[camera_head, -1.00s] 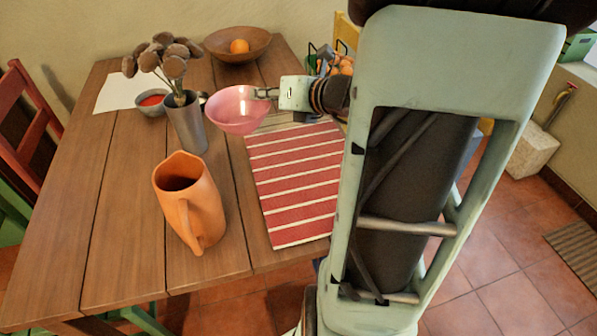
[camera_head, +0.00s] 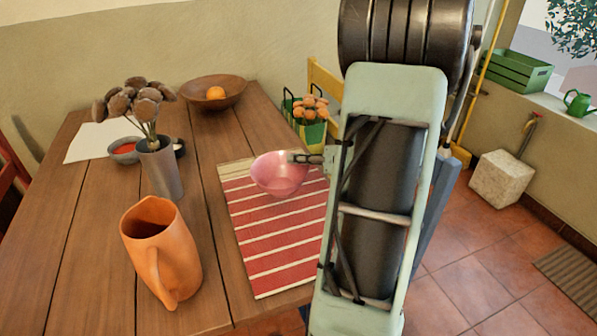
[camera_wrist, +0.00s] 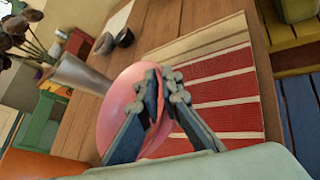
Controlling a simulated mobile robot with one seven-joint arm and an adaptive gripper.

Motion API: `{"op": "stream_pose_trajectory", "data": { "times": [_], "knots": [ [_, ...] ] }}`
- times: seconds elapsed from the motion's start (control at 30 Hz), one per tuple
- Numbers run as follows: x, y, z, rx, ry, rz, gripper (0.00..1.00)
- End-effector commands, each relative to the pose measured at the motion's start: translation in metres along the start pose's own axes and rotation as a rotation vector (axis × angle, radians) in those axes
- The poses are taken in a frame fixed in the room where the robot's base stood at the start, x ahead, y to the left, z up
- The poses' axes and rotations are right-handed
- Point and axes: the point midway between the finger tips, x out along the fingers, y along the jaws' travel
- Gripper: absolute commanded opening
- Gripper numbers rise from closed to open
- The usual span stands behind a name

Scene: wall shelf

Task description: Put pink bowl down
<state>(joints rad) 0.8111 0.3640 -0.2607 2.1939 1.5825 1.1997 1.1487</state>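The pink bowl (camera_head: 279,174) is over the far part of the red striped placemat (camera_head: 268,236) on the wooden table. My gripper (camera_head: 297,158) is at the bowl's right rim. In the wrist view the fingers (camera_wrist: 152,84) close on the rim of the bowl (camera_wrist: 118,108), one on each side of its wall. The bowl looks tilted in the wrist view. I cannot tell whether its base touches the placemat or hangs just above it.
An orange pitcher (camera_head: 160,254) stands at the front left of the placemat. A grey vase (camera_head: 159,170) with dried flowers, a small bowl (camera_head: 124,150) and a wooden bowl (camera_head: 213,92) with an orange stand farther back. The near placemat is clear.

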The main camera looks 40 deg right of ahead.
Motion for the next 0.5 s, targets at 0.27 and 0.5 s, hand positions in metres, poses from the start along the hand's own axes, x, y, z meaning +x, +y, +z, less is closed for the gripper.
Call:
{"op": "stream_pose_trajectory", "data": {
  "times": [0.27, 0.5],
  "knots": [
    [0.011, -0.016, -0.026, 0.001, -0.002, 0.0, 0.0],
    [0.012, -0.016, -0.027, 0.001, -0.001, 0.0, 0.0]
  ]
}}
